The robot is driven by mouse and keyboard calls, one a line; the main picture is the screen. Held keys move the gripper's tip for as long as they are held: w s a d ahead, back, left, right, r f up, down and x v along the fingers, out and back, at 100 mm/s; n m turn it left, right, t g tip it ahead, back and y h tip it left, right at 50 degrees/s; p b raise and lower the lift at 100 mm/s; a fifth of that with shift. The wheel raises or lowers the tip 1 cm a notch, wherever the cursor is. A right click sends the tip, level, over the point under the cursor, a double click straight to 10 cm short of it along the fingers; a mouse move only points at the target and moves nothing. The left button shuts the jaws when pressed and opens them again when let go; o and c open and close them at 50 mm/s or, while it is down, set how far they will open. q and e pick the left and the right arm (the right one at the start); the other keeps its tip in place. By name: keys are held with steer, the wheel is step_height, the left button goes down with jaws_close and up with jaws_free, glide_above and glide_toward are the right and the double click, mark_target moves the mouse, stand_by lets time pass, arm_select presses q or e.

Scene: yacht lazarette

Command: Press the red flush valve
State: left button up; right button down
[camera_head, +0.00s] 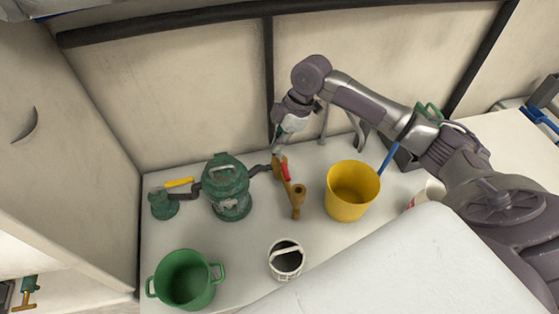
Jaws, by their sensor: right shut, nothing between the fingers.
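The red flush valve (286,172) is a small red lever on a brass fitting (298,198), on the white counter right of the green strainer. My right arm reaches in from the right, and my right gripper (278,150) points down just above the red lever. Its fingers are shut and empty. The tips look very close to the lever; I cannot tell whether they touch it. The gripper covers part of the area behind the fitting. My left gripper is not in view.
A green strainer (228,190) with pipes and a yellow-handled valve (179,182) stands left. A yellow bucket (350,195) is close on the right. A green pot (184,280) and a small white pail (286,262) stand in front. The wall is close behind.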

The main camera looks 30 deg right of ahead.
mark_target(283, 168)
steer(key=s+p+x, duration=0.1)
steer(key=p+x, duration=0.1)
steer(key=x, duration=0.8)
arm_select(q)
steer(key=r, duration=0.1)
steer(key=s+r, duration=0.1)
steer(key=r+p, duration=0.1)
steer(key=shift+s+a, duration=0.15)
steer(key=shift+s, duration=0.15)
arm_select(e)
steer(key=d, duration=0.3)
steer(key=shift+s+d+f, duration=0.1)
steer(key=shift+d+f, duration=0.25)
